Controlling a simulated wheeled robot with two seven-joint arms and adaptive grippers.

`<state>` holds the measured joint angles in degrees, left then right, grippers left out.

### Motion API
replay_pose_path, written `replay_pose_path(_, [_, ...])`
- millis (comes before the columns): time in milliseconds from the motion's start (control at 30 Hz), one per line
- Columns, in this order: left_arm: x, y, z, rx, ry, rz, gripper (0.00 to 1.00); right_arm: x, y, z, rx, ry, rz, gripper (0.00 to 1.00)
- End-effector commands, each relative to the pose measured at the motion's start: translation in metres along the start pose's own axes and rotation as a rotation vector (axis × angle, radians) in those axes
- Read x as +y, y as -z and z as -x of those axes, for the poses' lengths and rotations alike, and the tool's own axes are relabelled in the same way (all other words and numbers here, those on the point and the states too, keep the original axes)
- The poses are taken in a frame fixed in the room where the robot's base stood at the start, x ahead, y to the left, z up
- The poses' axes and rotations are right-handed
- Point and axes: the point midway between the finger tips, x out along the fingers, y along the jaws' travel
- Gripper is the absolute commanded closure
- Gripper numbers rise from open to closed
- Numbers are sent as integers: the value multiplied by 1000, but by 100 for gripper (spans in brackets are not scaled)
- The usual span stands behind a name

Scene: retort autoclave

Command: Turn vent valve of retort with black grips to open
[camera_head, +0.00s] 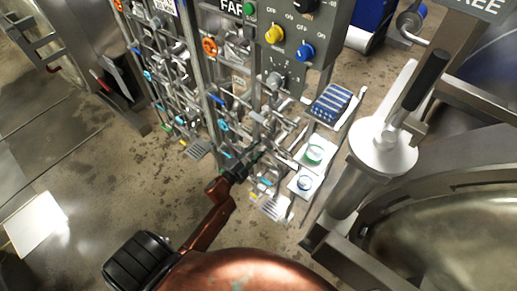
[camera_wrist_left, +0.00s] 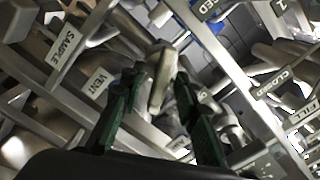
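In the left wrist view, a pale metal valve lever (camera_wrist_left: 160,85) stands between the two dark green fingers of my left gripper (camera_wrist_left: 161,78). The fingers are apart, one on each side of the lever, with no clear sign of clamping. A "VENT" label (camera_wrist_left: 97,82) is on a metal strip just left of the fingers. In the head view my left gripper (camera_head: 258,153) reaches into the lower pipework of the valve rack (camera_head: 222,100). The valve itself is too small and cluttered to make out there. My right gripper is not seen.
A "SAMPLE" label (camera_wrist_left: 66,44) and a "CLOSED" label (camera_wrist_left: 272,84) sit on nearby strips. A grey control panel (camera_head: 292,60) with coloured knobs stands above the rack. A lever with a black grip (camera_head: 426,80) rises at right. Pipes crowd closely around the gripper.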

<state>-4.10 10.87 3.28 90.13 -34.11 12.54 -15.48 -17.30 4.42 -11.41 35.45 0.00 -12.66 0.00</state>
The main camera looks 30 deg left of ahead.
Motion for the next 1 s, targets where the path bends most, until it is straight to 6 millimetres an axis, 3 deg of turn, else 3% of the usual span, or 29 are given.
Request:
replay_pose_path(233, [0,0,0,0,0,0,72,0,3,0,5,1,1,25])
replay_pose_path(633, [0,0,0,1,0,1,100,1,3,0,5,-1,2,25])
replay_pose_path(1000, [0,1,0,0,0,9,100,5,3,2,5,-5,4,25])
